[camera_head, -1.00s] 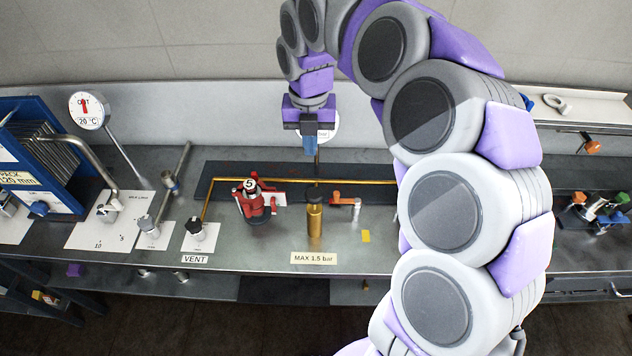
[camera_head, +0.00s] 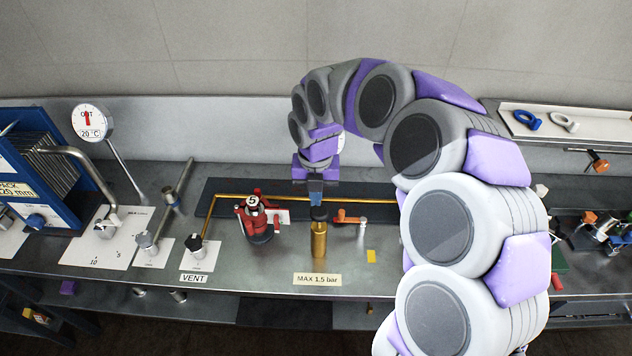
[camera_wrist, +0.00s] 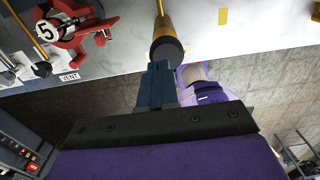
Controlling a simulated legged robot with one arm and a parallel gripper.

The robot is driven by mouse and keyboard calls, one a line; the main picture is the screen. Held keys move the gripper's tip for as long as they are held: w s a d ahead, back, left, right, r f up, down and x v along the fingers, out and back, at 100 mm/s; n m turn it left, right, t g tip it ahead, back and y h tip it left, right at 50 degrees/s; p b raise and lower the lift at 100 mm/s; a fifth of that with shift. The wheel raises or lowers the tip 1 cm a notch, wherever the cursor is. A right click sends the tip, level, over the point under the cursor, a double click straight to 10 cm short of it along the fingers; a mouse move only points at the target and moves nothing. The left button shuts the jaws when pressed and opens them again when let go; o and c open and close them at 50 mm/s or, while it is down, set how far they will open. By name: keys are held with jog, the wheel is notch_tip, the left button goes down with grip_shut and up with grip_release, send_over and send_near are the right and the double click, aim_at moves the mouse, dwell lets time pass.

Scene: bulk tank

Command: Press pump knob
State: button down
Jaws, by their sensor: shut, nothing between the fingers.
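The pump is a brass cylinder (camera_head: 318,240) standing upright on the bench behind the "MAX 1.5 bar" label. Its dark knob (camera_head: 319,213) is on top. My gripper (camera_head: 316,198) points down directly over the knob, with its blue fingers shut and empty. In the head view the fingertips meet the knob's top or sit just above it; I cannot tell if they touch. In the wrist view the dark knob (camera_wrist: 167,50) is right at the fingertips (camera_wrist: 157,66), which hide part of it.
A red valve with a "5" cap (camera_head: 257,218) stands left of the pump. An orange-handled valve (camera_head: 350,217) is to its right. A black vent knob (camera_head: 195,244) is further left. A brass pipe (camera_head: 290,198) runs behind.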

aim_at(320, 213)
jog(key=shift+d+f, duration=0.2)
jog(key=shift+f, duration=0.5)
jog(key=shift+d+f+b, duration=0.3)
jog(key=shift+d+f, duration=0.2)
jog(key=shift+f, duration=0.05)
jog(key=shift+a, duration=0.1)
